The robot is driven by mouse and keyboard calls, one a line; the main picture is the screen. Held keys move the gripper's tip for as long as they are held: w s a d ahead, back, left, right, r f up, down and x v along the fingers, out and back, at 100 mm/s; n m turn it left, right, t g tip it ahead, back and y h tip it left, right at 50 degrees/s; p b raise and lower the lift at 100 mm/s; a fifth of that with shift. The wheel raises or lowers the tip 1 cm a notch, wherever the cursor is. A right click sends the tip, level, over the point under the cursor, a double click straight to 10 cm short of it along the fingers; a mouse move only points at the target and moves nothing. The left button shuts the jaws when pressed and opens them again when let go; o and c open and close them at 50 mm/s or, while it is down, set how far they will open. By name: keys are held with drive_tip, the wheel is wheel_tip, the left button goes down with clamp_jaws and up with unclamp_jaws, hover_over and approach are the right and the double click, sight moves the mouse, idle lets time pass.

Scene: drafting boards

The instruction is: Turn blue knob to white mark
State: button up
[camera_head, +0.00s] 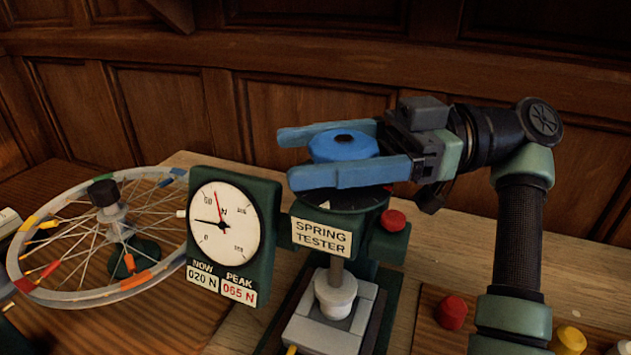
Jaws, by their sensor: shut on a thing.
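The blue knob (342,146) sits on top of the spring tester, above a dark round disc (355,198). My gripper (305,157) comes in from the right with its two long blue fingers on either side of the knob, shut on it. A small pale mark (325,205) shows at the front left of the disc, just below the near finger; I take it as the white mark. The near finger hides part of the knob's front and of the disc. I cannot make out a pointer on the knob.
A dial gauge (225,228) stands left of the tester, its plates reading NOW 020 N and PEAK 065 N. A spoked wheel (70,277) with coloured tags is farther left. Red button (393,220) is on the tester's right. Red (450,313) and yellow (568,340) pieces lie right.

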drive_tip(key=shift+s+n+g+h+b, duration=0.1)
drive_tip(key=shift+n+g+h+b, duration=0.2)
drive_tip(key=shift+n+g+b, duration=0.3)
drive_tip(key=o, duration=1.2)
drive_tip(key=shift+o, duration=0.2)
